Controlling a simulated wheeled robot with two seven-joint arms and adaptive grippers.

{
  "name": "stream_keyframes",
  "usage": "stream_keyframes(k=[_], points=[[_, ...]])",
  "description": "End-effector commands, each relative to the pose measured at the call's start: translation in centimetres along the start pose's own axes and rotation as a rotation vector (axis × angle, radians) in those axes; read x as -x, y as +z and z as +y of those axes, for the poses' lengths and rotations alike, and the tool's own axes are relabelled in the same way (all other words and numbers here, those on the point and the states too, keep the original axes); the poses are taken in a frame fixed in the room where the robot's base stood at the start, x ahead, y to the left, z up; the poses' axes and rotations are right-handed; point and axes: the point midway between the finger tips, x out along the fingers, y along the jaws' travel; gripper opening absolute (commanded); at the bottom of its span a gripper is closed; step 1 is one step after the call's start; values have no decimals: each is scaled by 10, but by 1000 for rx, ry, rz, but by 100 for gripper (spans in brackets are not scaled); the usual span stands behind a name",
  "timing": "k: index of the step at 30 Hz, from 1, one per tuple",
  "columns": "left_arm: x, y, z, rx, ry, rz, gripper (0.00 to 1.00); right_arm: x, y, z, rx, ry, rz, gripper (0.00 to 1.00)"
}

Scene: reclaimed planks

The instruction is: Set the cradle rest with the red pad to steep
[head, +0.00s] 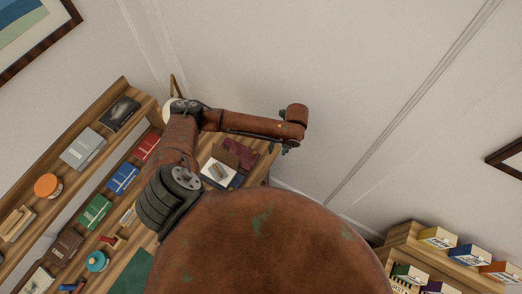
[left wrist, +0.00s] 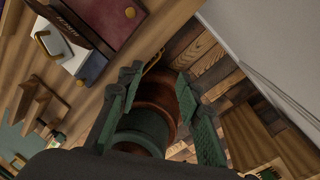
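My left gripper (head: 286,147) hangs beyond the right end of the wooden bench, near the wall, in the head view. In the left wrist view my left gripper (left wrist: 158,82) has its two fingers spread, with nothing held between them. I cannot surely pick out the cradle rest. A small red piece (head: 111,241) shows on the bench at the lower left, too small to make out. Brown wedge-shaped wooden pieces (left wrist: 36,98) show at left in the left wrist view; no red pad is visible on them. My right gripper is out of view.
A dark red book (left wrist: 105,18) lies near a white block with a brass handle (left wrist: 48,44). A wooden shelf (head: 122,85) with books and boxes runs along the left. A second shelf (head: 403,234) with boxes stands lower right. Open room lies around my left gripper.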

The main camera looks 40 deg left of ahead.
Motion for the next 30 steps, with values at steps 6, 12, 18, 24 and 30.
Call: stream_keyframes(k=[6, 12, 18, 24, 30], points=[[-22, 13, 21, 427, -32, 25, 33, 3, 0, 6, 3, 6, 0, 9], [-42, 26, 41, 872, -63, 61, 33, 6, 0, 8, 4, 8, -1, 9], [-58, 40, 64, 1314, -88, 106, 33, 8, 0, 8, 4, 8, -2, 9], [-70, 50, 83, 1667, -101, 154, 33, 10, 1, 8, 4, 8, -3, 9], [-75, 56, 92, 1841, -106, 180, 33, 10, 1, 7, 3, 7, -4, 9]])
